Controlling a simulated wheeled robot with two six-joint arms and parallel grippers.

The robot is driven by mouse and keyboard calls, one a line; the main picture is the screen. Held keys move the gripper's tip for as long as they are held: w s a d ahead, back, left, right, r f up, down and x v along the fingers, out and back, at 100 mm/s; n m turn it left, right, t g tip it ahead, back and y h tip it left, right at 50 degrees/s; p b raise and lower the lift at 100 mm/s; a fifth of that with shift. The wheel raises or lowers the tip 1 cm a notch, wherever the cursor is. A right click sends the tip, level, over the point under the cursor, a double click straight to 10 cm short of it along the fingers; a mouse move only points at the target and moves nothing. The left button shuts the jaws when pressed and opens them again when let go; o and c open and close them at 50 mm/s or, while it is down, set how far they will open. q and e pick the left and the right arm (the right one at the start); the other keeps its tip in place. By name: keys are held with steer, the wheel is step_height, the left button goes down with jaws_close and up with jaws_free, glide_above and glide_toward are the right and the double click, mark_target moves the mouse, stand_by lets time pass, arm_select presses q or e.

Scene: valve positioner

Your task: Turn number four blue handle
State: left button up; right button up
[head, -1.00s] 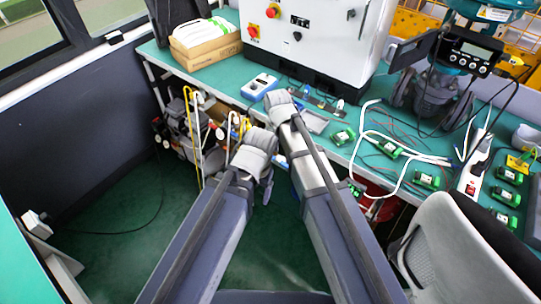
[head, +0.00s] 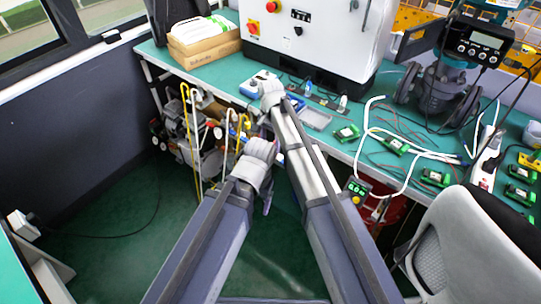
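A cluster of valves and pipes (head: 195,130) with yellow and white hoses stands on the floor below the bench's front edge, left of my arms. No numbered blue handle can be made out. A small blue patch shows between my wrists, too small to identify. My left gripper (head: 266,190) is in front of the bench, to the right of the valve cluster; its fingers are mostly hidden by my wrist. My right gripper (head: 276,108) is farther forward near the bench edge, its fingers hidden behind my wrist. I cannot tell whether either is open or shut.
A green bench (head: 215,70) carries a white control cabinet (head: 310,40), a cardboard box (head: 203,42), a blue-and-white device, cables and several green modules. A grey chair (head: 470,250) stands at the right. The floor (head: 110,215) at the left is mostly clear, with one black cable.

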step_height(320, 180, down, 4)
steer(key=b, duration=0.3)
steer(key=shift+f, duration=0.1)
steer(key=shift+c, duration=0.3)
